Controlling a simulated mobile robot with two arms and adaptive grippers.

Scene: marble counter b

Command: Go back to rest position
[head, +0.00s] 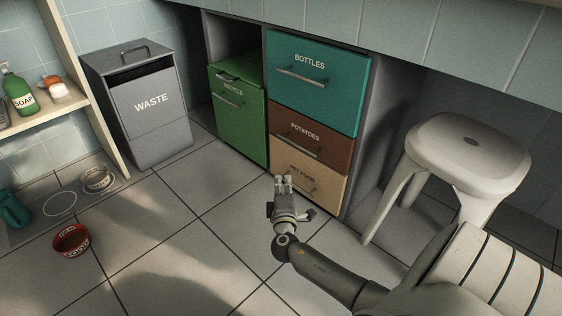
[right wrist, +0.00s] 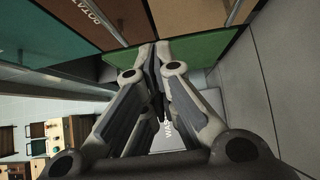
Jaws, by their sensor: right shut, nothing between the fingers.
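My right gripper (head: 284,184) is shut and empty in the head view, in front of the lower drawers. Its arm comes in from the lower right. The right wrist view also shows the right gripper (right wrist: 151,50), its fingertips together with nothing between them. Behind it are the tan pet food drawer (head: 318,184), whose label is partly covered, and the brown potatoes drawer (head: 330,147). I cannot tell whether the gripper touches the drawer front. My left gripper is not in view.
A white stool (head: 470,150) stands at the right. The teal bottles drawer (head: 335,95), green recycle bin (head: 235,125) and grey waste bin (head: 150,120) line the back. A red bowl (head: 70,241) and a pale bowl (head: 97,179) are on the left floor. The middle floor is clear.

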